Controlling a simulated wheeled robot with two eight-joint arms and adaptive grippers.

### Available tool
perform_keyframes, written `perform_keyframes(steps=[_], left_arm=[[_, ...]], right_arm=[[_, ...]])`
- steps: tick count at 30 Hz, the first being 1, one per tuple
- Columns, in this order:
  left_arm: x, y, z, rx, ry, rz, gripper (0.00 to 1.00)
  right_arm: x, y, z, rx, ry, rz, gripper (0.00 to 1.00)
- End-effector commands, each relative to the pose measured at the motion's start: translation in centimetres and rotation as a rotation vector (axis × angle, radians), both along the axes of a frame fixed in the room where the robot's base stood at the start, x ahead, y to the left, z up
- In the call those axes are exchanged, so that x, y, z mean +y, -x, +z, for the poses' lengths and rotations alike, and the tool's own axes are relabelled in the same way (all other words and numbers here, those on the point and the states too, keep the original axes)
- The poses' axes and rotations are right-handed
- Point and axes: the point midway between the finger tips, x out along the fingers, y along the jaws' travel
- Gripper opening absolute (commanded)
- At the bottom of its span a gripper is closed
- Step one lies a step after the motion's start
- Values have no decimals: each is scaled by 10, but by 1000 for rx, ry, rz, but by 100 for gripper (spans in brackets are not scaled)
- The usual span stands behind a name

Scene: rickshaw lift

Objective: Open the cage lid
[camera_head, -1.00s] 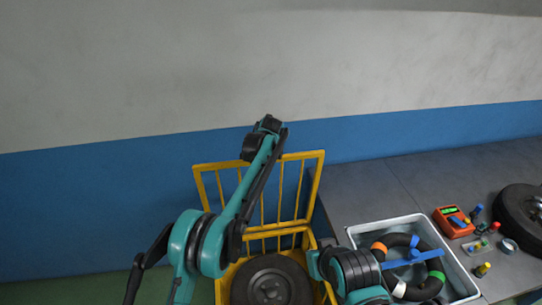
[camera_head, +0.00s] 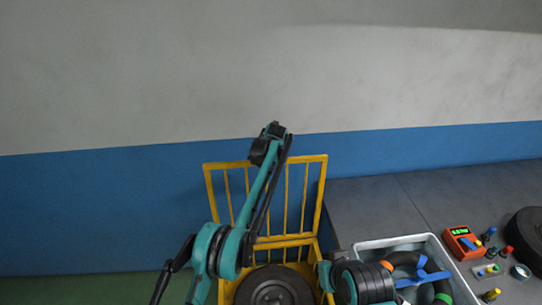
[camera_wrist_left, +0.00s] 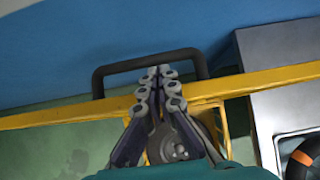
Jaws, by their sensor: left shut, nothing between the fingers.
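The yellow cage (camera_head: 325,299) stands at the bottom centre of the head view with a dark wheel (camera_head: 272,291) inside. Its barred lid (camera_head: 212,198) is swung up and stands roughly upright behind the opening. My left gripper (camera_head: 275,129) is at the lid's top edge, shut and empty. In the left wrist view the shut fingers (camera_wrist_left: 160,72) overlap the lid's yellow top bar (camera_wrist_left: 243,82) and reach towards its black handle (camera_wrist_left: 112,69); contact is unclear. My right arm shows beside the cage, but its gripper is not visible.
A grey table (camera_head: 385,205) stands right of the cage. A light tray (camera_head: 447,262) on it holds a dark ring with coloured bands. An orange meter (camera_head: 462,243), several small parts and a tyre (camera_head: 527,240) lie farther right. A blue and grey wall is behind.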

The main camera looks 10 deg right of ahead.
Motion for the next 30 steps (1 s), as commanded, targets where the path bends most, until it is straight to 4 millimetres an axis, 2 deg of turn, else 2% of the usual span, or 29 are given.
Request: perform_keyframes(steps=[8, 13, 24, 30], left_arm=[[0, 5, 8, 1, 0, 0, 0], [0, 20, 26, 1, 0, 0, 0], [0, 62, 84, 0, -1, -1, 0], [5, 73, 95, 1, 15, 22, 0]], right_arm=[[0, 0, 0, 0, 0, 0, 0], [0, 0, 0, 0, 0, 0, 0], [0, 0, 0, 0, 0, 0, 0], [0, 0, -4, 0, 0, 0, 0]])
